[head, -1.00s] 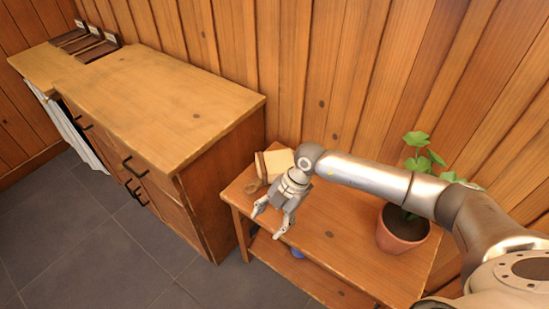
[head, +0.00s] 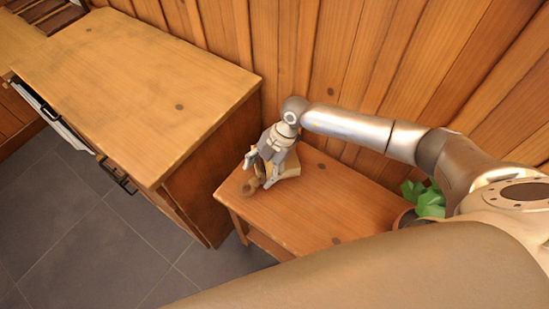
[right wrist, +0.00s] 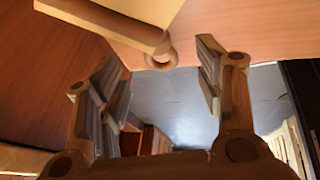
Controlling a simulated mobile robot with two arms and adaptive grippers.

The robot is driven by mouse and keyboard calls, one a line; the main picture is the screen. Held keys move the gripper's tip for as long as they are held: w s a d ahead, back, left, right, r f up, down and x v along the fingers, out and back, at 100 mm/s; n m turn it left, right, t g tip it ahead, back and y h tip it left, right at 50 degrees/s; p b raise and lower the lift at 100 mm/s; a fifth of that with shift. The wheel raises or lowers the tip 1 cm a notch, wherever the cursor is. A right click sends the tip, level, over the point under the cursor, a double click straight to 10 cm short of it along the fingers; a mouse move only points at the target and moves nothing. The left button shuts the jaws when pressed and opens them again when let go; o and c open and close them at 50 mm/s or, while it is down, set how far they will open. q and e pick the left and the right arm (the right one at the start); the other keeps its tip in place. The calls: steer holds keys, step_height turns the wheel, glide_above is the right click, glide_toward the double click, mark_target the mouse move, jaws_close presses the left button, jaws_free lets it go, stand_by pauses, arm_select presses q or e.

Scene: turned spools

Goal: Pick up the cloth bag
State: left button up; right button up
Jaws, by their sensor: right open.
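My right gripper (head: 260,171) is open over the left end of the small wooden table (head: 330,203). It also shows open in the right wrist view (right wrist: 158,85). I cannot make out a cloth bag for certain. A small brown rounded thing (head: 249,186) lies by the fingertips near the table's left edge; I cannot tell what it is. A cream-faced block with a brown edge (right wrist: 105,20) and a small brown ring at its corner (right wrist: 160,53) are at the top of the right wrist view, apart from the fingers. My left gripper is not in view.
A wooden cabinet (head: 150,85) with dark handles stands left of the table, its top higher. A plank wall is behind. A green-leaved plant (head: 425,197) sits at the table's right end. The table's middle is bare; grey floor tiles (head: 90,220) lie in front.

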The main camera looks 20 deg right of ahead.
mark_target(254, 182)
steer(key=shift+a+f, duration=0.15)
steer(key=shift+f, duration=0.25)
steer(key=shift+w+f, duration=0.15)
steer(key=shift+f, duration=0.15)
steer(key=x, duration=0.4)
steer(key=shift+a+f, duration=0.25)
steer(key=shift+f, duration=0.05)
steer(key=shift+w+f, duration=0.1)
steer(key=shift+f, duration=0.1)
steer(key=shift+c, duration=1.5)
steer(key=c, duration=0.7)
steer(key=shift+c, duration=1)
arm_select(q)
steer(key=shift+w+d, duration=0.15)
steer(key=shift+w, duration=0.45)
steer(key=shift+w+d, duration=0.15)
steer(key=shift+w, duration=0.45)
arm_select(e)
steer(key=shift+r, duration=0.1)
